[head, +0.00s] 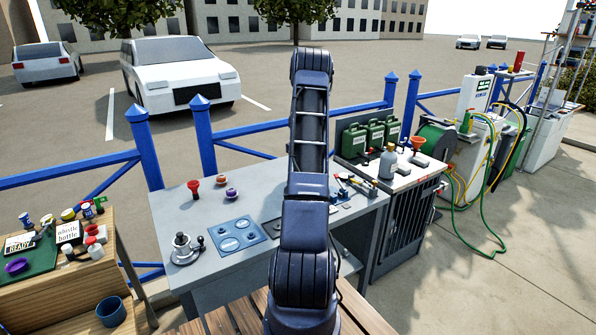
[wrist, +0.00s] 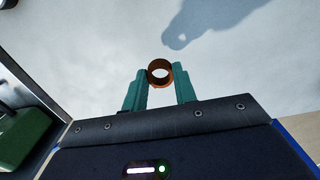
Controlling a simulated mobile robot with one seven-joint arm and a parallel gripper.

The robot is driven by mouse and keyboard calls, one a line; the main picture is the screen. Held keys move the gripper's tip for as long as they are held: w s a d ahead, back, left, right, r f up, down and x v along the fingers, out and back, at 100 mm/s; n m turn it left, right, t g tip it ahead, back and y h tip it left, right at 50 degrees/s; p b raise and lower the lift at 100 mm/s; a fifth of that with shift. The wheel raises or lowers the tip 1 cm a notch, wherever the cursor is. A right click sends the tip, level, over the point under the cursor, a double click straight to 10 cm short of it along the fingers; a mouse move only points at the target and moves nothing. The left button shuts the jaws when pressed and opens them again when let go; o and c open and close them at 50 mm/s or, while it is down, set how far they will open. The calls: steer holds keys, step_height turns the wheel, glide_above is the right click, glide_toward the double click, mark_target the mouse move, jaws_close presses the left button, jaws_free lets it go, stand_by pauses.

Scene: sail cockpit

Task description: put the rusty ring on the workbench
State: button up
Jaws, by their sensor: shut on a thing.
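In the wrist view the rusty ring (wrist: 160,84) is a short orange-brown tube, held between the teal fingertips of my gripper (wrist: 160,79). My gripper is shut on it, with the ring's opening facing the camera. A pale, light grey surface (wrist: 95,60) lies beyond the ring, with a dark shadow on it. I cannot tell how far apart ring and surface are. In the head view my arm hides the gripper and the ring. The grey workbench (head: 205,280) stands in the middle, partly behind my arm.
Green cans (head: 354,140) and a grey bottle (head: 388,160) stand on the cabinet at right. A wooden stand (head: 60,290) is at left.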

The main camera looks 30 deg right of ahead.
steer(key=shift+f, duration=2.05)
steer(key=shift+f, duration=0.2)
steer(key=o, duration=1)
steer(key=shift+c, duration=0.2)
steer(key=shift+r, duration=0.1)
